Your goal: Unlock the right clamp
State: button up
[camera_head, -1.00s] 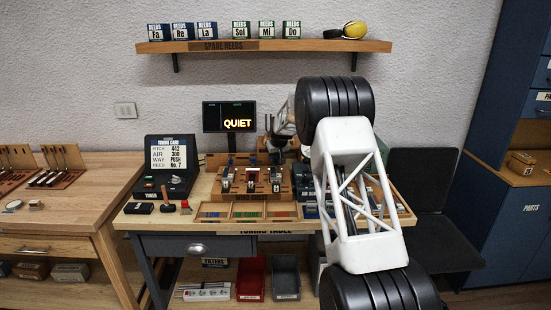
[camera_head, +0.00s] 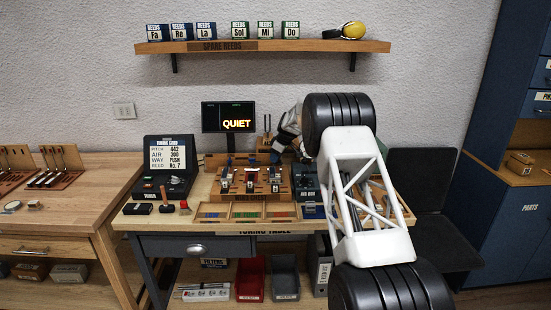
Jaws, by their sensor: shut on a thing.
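The wooden reed block (camera_head: 251,197) sits in the middle of the tuning table, with several metal pieces along it. The right clamp (camera_head: 276,176) is at the block's right end and shows small. Its lever is partly hidden by my gripper. My gripper (camera_head: 278,154) is behind and above that end, small and dark, reached from the right by my white and black arm. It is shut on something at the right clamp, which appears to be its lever. The fingertips are too small to show the exact grasp or the lever's angle.
A blue air box (camera_head: 306,182) stands just right of the block. The screen (camera_head: 229,117) behind reads QUIET. The tuning card case (camera_head: 171,166) is at left, beside a small hammer (camera_head: 168,204). A tray (camera_head: 213,212) with coloured compartments lies in front. The shelf (camera_head: 262,46) is above.

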jog(key=shift+f+n+g, duration=0.1)
jog(key=shift+n+g, duration=0.2)
jog(key=shift+n, duration=0.6)
jog(key=o, duration=0.7)
jog(key=shift+c, duration=0.2)
jog(key=shift+v, duration=3.95)
jog(key=shift+w, duration=0.1)
